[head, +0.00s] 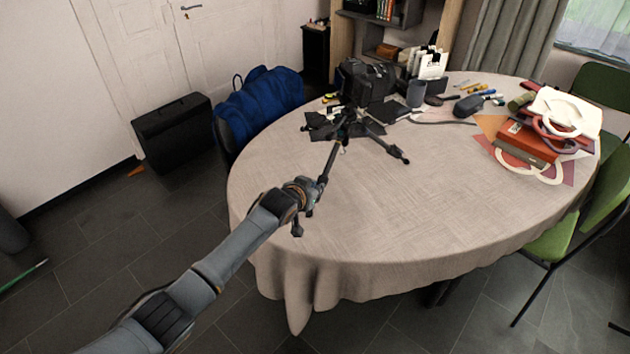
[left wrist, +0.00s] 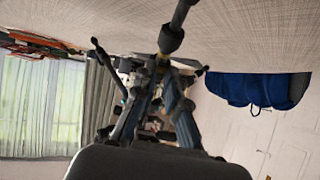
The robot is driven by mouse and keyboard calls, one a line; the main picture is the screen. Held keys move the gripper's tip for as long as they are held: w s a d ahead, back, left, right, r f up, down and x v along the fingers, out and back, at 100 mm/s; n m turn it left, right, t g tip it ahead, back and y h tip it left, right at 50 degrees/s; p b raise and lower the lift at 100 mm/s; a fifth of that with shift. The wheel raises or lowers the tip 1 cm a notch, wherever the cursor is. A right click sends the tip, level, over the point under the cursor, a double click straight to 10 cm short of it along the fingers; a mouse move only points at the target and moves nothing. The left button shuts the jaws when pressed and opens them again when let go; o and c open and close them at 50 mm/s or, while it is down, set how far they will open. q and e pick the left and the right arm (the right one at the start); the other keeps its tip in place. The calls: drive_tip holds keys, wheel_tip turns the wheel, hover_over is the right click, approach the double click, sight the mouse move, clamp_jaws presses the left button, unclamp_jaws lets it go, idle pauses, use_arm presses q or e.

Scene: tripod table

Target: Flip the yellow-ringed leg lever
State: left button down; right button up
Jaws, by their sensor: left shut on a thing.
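A black tripod (head: 352,128) stands on the cloth-covered table with its dark legs spread. My left gripper (head: 312,192) is at the near side of the tripod, shut on the near leg (head: 327,163), which slants down toward me. In the left wrist view my left gripper (left wrist: 170,66) has its fingers close around a dark rod-like part of the leg (left wrist: 171,38). My right gripper is not in view.
Books and rings (head: 535,140) are piled on the table's right (head: 450,215). A blue bag (head: 262,100) lies at the far left. The table's near middle is clear.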

use_arm(q)
drive_tip(key=g+p, duration=0.1)
drive_tip(key=r+g+y+p, duration=0.1)
drive_tip(key=p, duration=0.1)
drive_tip(key=shift+w+d+r, duration=0.1)
drive_tip(key=shift+r, duration=0.15)
drive_tip(key=shift+r+g, duration=0.1)
drive_tip(key=shift+g, duration=0.5)
drive_tip(key=shift+w+r+g+y, duration=0.1)
drive_tip(key=shift+r+g+y, duration=0.05)
drive_tip(key=shift+g+y, duration=0.45)
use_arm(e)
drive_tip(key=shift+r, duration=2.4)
use_arm(q)
drive_tip(key=c, duration=1.4)
unclamp_jaws()
drive_tip(key=shift+w+v, duration=0.2)
drive_tip(key=shift+v, duration=5.8)
drive_tip(key=shift+r, duration=0.15)
